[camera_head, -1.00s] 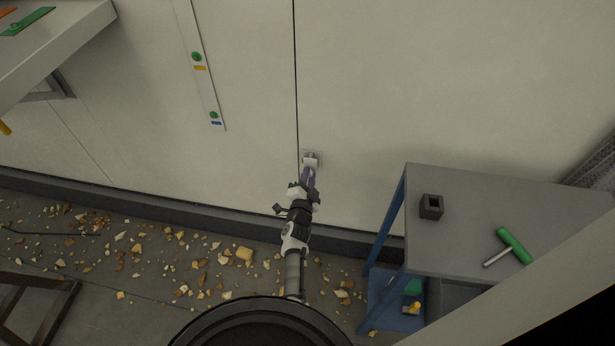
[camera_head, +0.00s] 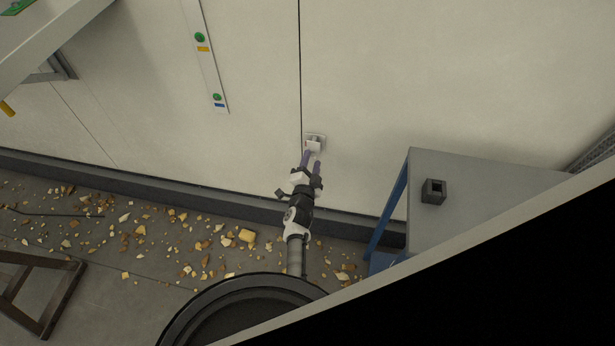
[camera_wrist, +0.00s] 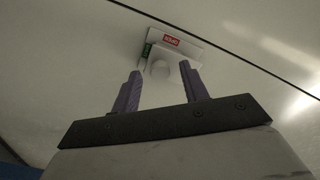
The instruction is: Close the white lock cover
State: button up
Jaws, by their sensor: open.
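The white lock cover (camera_head: 314,144) is a small white piece on the pale wall, just right of the dark vertical seam. In the wrist view the lock (camera_wrist: 173,55) shows a white plate with a red label, a green strip at its left and a rounded white part in front. I cannot tell how far the cover stands open. My gripper (camera_head: 312,160) is just below the lock, pointing up at it. Its two purple fingers are spread apart and empty, and in the wrist view the gripper (camera_wrist: 160,80) has the lock ahead, between and beyond the fingertips.
A grey table (camera_head: 470,185) with a dark hollow block (camera_head: 433,191) stands at the right. A wall strip (camera_head: 205,50) with green buttons is left of the seam. Rubble (camera_head: 130,235) covers the floor. A wooden frame (camera_head: 40,290) is at lower left.

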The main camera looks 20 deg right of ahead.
jog(key=p+v, duration=0.1)
jog(key=v, duration=1.2)
jog(key=shift+w, duration=0.1)
